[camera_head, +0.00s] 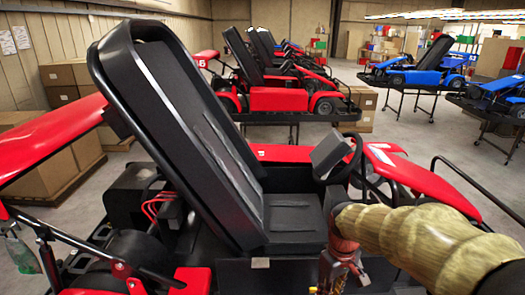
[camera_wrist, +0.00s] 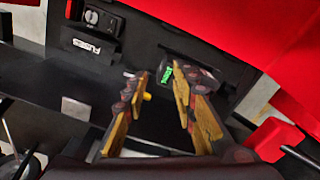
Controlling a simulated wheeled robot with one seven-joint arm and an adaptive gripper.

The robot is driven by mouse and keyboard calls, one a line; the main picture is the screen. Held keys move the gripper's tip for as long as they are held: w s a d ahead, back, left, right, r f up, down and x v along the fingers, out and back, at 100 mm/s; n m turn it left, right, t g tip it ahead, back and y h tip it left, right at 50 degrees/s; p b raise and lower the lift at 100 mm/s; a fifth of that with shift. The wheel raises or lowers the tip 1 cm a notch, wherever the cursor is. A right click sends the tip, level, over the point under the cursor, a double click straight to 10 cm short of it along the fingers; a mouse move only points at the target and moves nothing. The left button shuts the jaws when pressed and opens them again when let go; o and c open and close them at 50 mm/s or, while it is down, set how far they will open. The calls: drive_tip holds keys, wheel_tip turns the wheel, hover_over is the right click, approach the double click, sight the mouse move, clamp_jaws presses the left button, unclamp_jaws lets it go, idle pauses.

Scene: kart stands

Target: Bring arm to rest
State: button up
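My arm, in a yellowish padded sleeve, reaches in from the right edge of the head view, over the near red kart (camera_head: 280,152). My gripper (camera_wrist: 158,82) shows in the wrist view with its two tan-padded fingers apart and nothing clearly held between them. Beyond the fingers is the kart's dark panel, with a small green mark (camera_wrist: 167,75) and a small yellow part (camera_wrist: 147,96). A black switch box (camera_wrist: 95,17) and a label reading "FUSES" (camera_wrist: 87,47) are at the upper left. In the head view the gripper is only partly visible at the bottom edge.
The kart's tall black seat (camera_head: 185,130) and steering wheel (camera_head: 345,158) stand close to my arm. More red karts (camera_head: 280,98) on stands are behind, blue karts (camera_head: 420,75) at right. Cardboard boxes (camera_head: 45,165) line the left. Grey floor (camera_head: 400,130) is open between stands.

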drive_tip(key=s+r+m+t+b, duration=0.2)
drive_tip(key=s+b, duration=0.1)
drive_tip(key=s, duration=0.6)
drive_tip(key=s+r+m+t+b, duration=0.3)
drive_tip(key=s+b, duration=0.1)
drive_tip(key=s, duration=0.4)
drive_tip(key=shift+s+r+t, duration=0.3)
drive_tip(key=shift+s+r, duration=0.05)
drive_tip(key=shift+s, duration=0.05)
